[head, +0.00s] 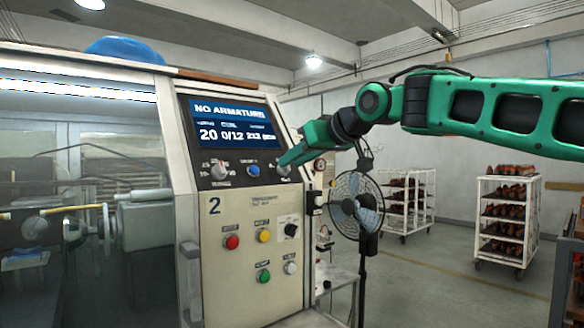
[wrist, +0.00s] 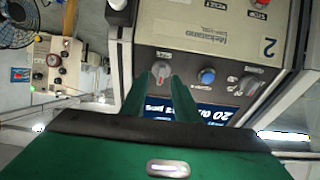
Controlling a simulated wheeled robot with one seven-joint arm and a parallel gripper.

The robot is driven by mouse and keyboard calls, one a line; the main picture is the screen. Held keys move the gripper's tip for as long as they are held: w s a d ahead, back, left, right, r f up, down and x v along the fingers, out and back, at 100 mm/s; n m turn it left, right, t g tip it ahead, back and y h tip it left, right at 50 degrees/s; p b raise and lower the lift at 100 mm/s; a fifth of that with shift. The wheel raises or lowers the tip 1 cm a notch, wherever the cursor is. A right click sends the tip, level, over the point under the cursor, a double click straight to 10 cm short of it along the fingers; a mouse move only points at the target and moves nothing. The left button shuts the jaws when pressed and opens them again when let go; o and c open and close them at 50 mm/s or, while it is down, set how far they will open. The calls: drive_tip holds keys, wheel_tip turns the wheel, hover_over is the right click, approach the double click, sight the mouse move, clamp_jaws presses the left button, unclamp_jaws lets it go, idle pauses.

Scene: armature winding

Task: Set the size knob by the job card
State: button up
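The machine's control panel (head: 240,215) carries a row of knobs under a lit screen (head: 230,122) reading "NO ARMATURE" and "20 0/12". The row has a grey knob (head: 218,169) at left, a blue knob (head: 253,170), and a grey knob (wrist: 160,70) at right. My gripper (head: 284,164) is at the right end of this row and partly covers that right knob. In the wrist view, upside down, my two green fingers are apart with the right grey knob between their tips. I cannot tell whether they touch it. I cannot make out a job card or its text.
Below are red (head: 232,242), yellow (head: 263,236), green (head: 264,276) and white (head: 290,267) buttons and a black knob (head: 291,230). A fan (head: 356,205) stands to the right. A white rack (head: 507,215) stands farther right, with open floor before it.

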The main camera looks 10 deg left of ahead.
drive_tip(key=shift+x, duration=1.05)
drive_tip(key=c, duration=0.7)
drive_tip(key=shift+o, duration=0.2)
drive_tip(key=shift+m, duration=0.5)
drive_tip(key=m+h, duration=0.1)
drive_tip(key=m, duration=0.7)
drive_tip(key=m+h, duration=0.1)
drive_tip(key=m, duration=0.3)
drive_tip(key=shift+t+h, duration=0.3)
drive_tip(key=shift+t, duration=0.1)
